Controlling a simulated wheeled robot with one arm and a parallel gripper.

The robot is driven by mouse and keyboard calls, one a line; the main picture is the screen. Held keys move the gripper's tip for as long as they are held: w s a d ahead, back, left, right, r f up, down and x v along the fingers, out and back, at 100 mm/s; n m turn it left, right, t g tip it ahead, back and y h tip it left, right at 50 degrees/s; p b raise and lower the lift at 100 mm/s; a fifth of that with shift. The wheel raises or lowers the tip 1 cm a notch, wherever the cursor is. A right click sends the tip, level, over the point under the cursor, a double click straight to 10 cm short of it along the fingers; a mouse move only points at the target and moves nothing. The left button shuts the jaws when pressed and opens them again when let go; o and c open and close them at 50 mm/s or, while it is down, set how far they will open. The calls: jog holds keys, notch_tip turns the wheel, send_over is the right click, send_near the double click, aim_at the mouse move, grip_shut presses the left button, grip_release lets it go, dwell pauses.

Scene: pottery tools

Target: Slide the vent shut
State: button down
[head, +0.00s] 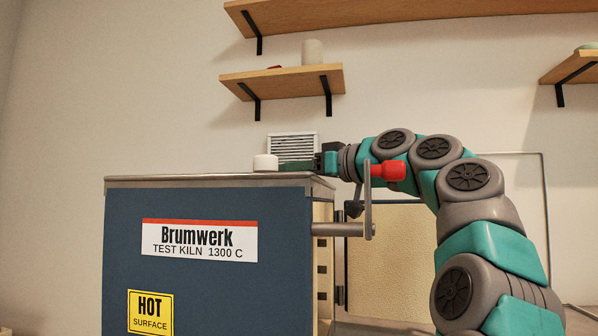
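A blue test kiln (205,275) with a grey top edge fills the lower left of the head view. A short white round piece (265,162) stands on its top; I cannot tell if it is the vent's knob or plug. The vent opening and its slide are not visible at this low angle. My gripper (286,166) reaches in from the right, just above the kiln top. Its dark fingers point left, with their tips close to the white piece. I cannot tell whether they touch it or how far apart they are.
A louvred white grille (292,147) is on the wall behind. A crank lever with a red grip (388,171) sticks out from the kiln's right side, close under my arm. Wooden shelves (285,82) hang above. The kiln top left of the white piece looks clear.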

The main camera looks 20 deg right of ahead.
jog(key=shift+r, duration=0.1)
jog(key=c, duration=0.6)
grip_release()
jog(key=shift+a, duration=0.15)
jog(key=shift+w, duration=0.1)
jog(key=shift+b+v, duration=0.5)
jog(key=shift+v, duration=3.4)
